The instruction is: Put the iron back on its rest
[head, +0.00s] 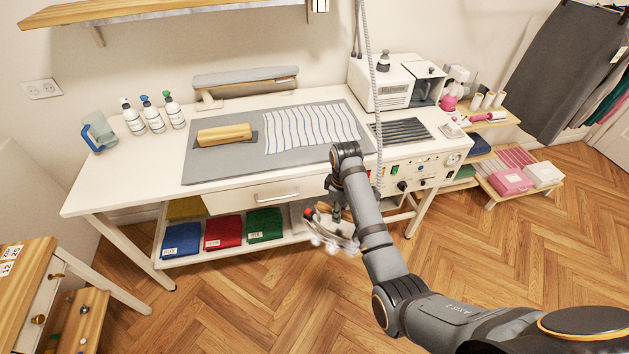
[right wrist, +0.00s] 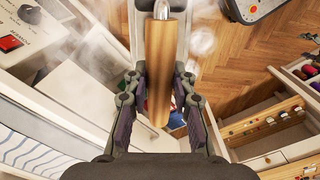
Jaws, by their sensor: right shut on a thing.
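The iron (head: 340,236) hangs from my right gripper (head: 336,196), in front of the table's front edge and below its top. In the right wrist view its wooden handle (right wrist: 160,62) lies between the two fingers of my right gripper (right wrist: 158,85), which is shut on it. Pale steam-like puffs show around the iron, and its sole is hard to make out. The dark ribbed iron rest (head: 403,131) lies bare on the right part of the table, in front of the white steam unit. My left gripper is not in view.
The white table (head: 150,172) carries a grey mat (head: 205,166) with striped cloth (head: 310,128) and a wooden-topped block (head: 223,134). The steam unit (head: 392,88) stands behind the rest. A grey hose (head: 372,60) hangs from above. Bottles (head: 154,118) stand at the left.

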